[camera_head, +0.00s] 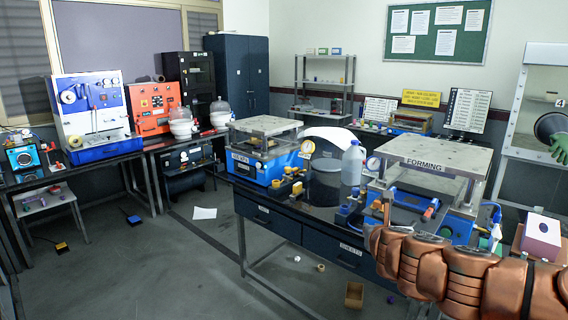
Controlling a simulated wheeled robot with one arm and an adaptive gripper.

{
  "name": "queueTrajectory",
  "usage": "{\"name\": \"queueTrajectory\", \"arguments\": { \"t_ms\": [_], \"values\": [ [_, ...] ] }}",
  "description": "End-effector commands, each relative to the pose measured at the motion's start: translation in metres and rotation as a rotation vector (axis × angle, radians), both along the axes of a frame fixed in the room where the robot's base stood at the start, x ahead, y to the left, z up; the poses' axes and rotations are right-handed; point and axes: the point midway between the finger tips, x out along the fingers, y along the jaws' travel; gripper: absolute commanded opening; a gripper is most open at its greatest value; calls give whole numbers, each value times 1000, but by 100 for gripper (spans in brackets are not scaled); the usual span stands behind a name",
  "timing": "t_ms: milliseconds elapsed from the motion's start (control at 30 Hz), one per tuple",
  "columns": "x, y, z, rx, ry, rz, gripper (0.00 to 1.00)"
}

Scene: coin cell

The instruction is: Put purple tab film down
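My copper-coloured arm comes in from the lower right and ends over the front bench beside the FORMING press. My gripper (376,236) is at the arm's left end, small and partly hidden by the arm links. I cannot tell whether its fingers are open or shut, or whether they hold anything. I cannot make out the purple tab film for certain. A lilac block (541,233) with a small dark mark on top sits at the far right, behind my arm. A tiny purple object (391,299) lies on the floor under the bench.
The FORMING press (424,168) stands close behind my gripper. A blue press (262,160), yellow blocks, a gauge and a white bottle (353,163) crowd the dark bench (290,212). A small brown box (354,295) is on the floor. Open floor (150,265) lies left.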

Motion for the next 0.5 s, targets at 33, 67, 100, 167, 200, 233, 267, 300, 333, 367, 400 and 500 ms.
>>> {"name": "queueTrajectory", "arguments": {
  "t_ms": [33, 67, 100, 167, 200, 233, 267, 300, 333, 367, 400, 500],
  "values": [
    [2, 10, -6, -1, 6, -11, 0],
    [3, 13, -9, -1, 7, -27, 0],
    [4, 17, -12, 0, 7, -44, 0],
    [6, 23, -15, -1, 3, -74, 0],
    [6, 25, -17, -1, 1, -89, 0],
    [7, 25, -17, 0, 2, -100, 0],
    [8, 26, -19, 1, 2, -108, 0],
    [8, 28, -20, 0, 2, -118, 0],
    [9, 30, -21, 0, 3, -125, 0],
    [10, 32, -22, 2, 3, -132, 0],
    [10, 33, -24, 2, 2, -142, 0],
    [12, 38, -27, 1, 1, -170, 0]
  ]
}}
